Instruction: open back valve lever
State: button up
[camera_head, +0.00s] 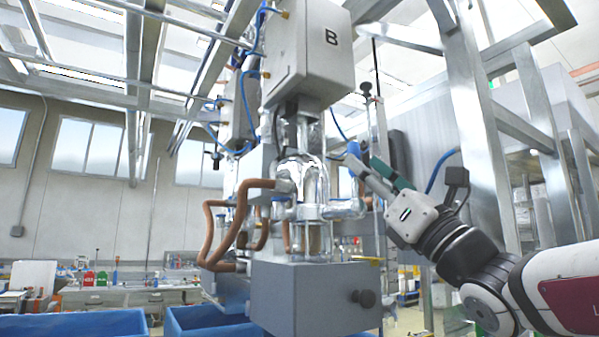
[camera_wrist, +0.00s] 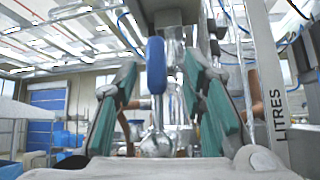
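A valve lever with a blue grip stands upright near the middle of the wrist view (camera_wrist: 156,66). Its metal stem runs down to a shiny valve body (camera_wrist: 157,143). My gripper (camera_wrist: 162,88) is open, with one teal-padded finger on each side of the lever. Clear gaps show between the pads and the grip, so they look apart from it. In the head view my gripper (camera_head: 373,168) is to the right of the shiny metal pipework, and a bit of the blue grip (camera_head: 354,149) shows at its tip. The far finger is mostly hidden there.
A grey machine head marked B (camera_head: 310,50) hangs above the pipework. Brown hoses (camera_head: 213,235) loop at its left, and a grey box (camera_head: 300,300) sits below. A metal frame post (camera_head: 478,120) stands close to my arm. Blue crates (camera_head: 75,324) are low at left.

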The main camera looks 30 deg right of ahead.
jog(key=v, duration=0.8)
jog(key=shift+s+f, duration=0.2)
jog(key=shift+f, duration=0.05)
